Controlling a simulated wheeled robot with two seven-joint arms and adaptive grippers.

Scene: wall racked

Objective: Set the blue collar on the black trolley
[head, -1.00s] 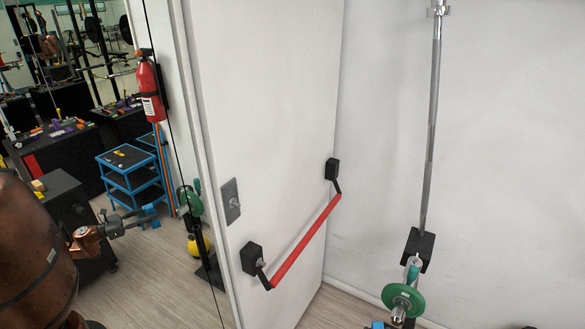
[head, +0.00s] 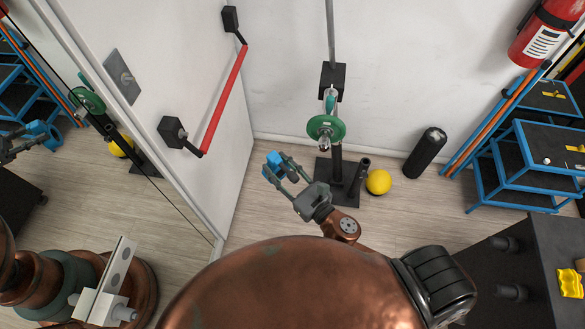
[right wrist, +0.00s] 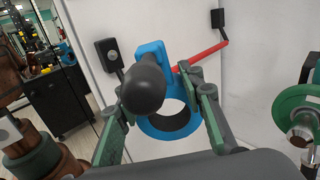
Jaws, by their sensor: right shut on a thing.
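The blue collar (head: 274,160) is between the fingertips of my right gripper (head: 281,173), held in the air in front of the white wall. The right wrist view shows it larger, as a ring with a block on top (right wrist: 151,55), with a dark knob in front of part of it. The fingers (right wrist: 160,92) are shut on it from both sides. A black trolley (head: 535,245) stands at the lower right, partly cut off by the frame edge; a yellow piece lies on its top. My left gripper is not in view.
A bar stand with a green plate (head: 326,128) stands just beyond the gripper, beside a yellow ball (head: 378,182) and black roller (head: 425,153). A blue-framed cart (head: 525,170) is right. A door with a red push bar (head: 225,98) and a mirror (head: 60,160) are left.

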